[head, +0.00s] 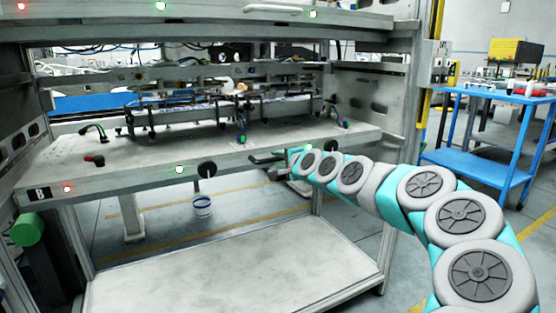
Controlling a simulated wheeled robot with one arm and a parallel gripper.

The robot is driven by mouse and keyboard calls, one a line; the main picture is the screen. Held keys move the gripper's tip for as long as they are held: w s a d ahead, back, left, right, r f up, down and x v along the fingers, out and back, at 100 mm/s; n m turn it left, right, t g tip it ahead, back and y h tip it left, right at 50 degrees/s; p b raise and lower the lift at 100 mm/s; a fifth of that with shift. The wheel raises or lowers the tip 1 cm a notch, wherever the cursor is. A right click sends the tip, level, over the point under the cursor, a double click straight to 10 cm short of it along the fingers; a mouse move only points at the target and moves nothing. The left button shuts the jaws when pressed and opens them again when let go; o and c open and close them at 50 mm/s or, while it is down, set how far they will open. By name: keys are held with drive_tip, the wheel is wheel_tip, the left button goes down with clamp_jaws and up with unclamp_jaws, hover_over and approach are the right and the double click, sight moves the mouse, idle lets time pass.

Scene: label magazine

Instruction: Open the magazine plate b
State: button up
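Magazine plate B (130,158) is a grey plate with a black "B" label (39,194) at the left end of its front edge. The front edge carries a red light, a green light and a round black knob (207,169). A mechanism with bars and a green-blue knob (241,139) stands on the plate. My arm reaches in from the right, and my gripper (268,159) is at the plate's front edge, right of the black knob. The gripper is small and dark here; I cannot tell whether its fingers are open, or whether they touch the plate.
A lower grey shelf (225,270) lies below the plate. A blue trolley (490,164) is at the right. A green cylinder (27,229) sticks out at the frame's left side.

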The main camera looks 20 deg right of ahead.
clamp_jaws()
idle(1.0)
